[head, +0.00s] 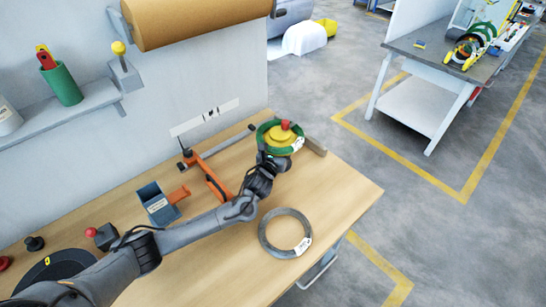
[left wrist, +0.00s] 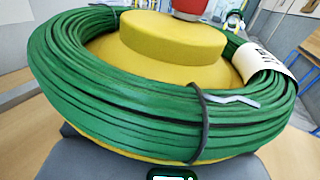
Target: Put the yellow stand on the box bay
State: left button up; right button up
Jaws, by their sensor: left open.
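The yellow stand (head: 279,138), with a red top, sits on the table's far right part, with a green wire coil (head: 262,136) around it. In the left wrist view the stand (left wrist: 172,38) and the coil (left wrist: 120,110) fill most of the picture. The coil carries a white label. My left gripper (head: 268,160) is right at the near side of the coil; its fingertips are mostly hidden, and I cannot tell whether they touch it. My right gripper is not in view. I cannot identify the box bay for certain.
A grey wire ring (head: 286,234) lies on the wooden table (head: 335,195). An orange tool frame (head: 214,185), a grey-blue bin (head: 158,203) and a black disc (head: 60,268) stand to the left. A brown roll (head: 200,20) hangs above. A second table (head: 420,50) stands beyond floor space.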

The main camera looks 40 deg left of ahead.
pick_arm(q)
jog(key=p+v, duration=0.2)
jog(key=v, duration=0.9)
jog(key=shift+r, duration=0.1)
